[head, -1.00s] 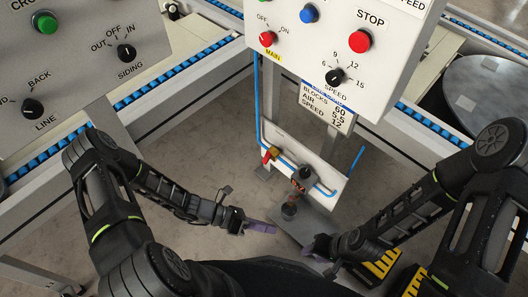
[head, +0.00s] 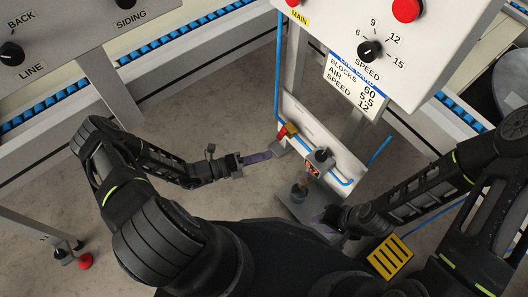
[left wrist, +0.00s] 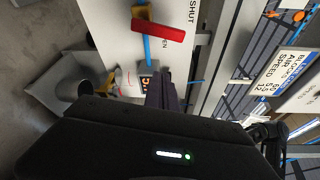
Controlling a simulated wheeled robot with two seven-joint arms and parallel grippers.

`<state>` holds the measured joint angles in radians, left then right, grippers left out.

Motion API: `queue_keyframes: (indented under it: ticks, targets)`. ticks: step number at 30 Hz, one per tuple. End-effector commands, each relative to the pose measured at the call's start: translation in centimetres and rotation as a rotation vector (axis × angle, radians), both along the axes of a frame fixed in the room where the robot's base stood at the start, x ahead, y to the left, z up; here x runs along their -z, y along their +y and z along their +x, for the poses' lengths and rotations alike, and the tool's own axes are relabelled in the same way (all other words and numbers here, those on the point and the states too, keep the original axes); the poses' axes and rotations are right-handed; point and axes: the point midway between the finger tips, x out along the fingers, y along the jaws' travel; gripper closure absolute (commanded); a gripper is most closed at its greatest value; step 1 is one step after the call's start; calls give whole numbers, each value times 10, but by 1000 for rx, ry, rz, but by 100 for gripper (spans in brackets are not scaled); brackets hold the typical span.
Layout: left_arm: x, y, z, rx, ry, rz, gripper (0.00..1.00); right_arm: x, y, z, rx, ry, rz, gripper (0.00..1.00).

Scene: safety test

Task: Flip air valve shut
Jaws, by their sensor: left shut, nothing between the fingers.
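The air valve has a red lever (head: 282,131) on a brass body, on a blue air line low on the white panel. In the left wrist view the red lever (left wrist: 160,30) lies across the blue pipe. A label beside it reads "SHUT", and part of "OPEN" shows. My left gripper (head: 265,156) is shut and empty, to the left of and below the lever, apart from it. Its dark purple fingers (left wrist: 163,88) also show in the left wrist view. My right gripper (head: 327,214) is low beside the panel's foot; its fingers are too dark to read.
A regulator with a black knob (head: 323,156) sits right of the valve on the same line. The control box (head: 430,50) with its speed knob overhangs above. A yellow slotted block (head: 390,258) lies on the floor.

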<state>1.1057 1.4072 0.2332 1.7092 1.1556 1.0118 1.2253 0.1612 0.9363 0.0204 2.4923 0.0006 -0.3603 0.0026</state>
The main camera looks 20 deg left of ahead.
Motion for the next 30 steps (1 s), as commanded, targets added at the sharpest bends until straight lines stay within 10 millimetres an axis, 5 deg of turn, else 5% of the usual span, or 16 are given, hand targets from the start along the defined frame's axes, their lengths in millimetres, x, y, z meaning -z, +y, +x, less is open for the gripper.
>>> queue_keyframes:
  ticks: [13,21,30]
  targets:
    - [9,-68,51,4,-1,-2,100,16,-4,4,9,-6,-6,64]
    - [-1,-38,69,2,-2,2,100,22,-6,6,14,-10,-9,64]
    - [-4,-34,72,2,0,0,100,22,-6,6,14,-10,-10,64]
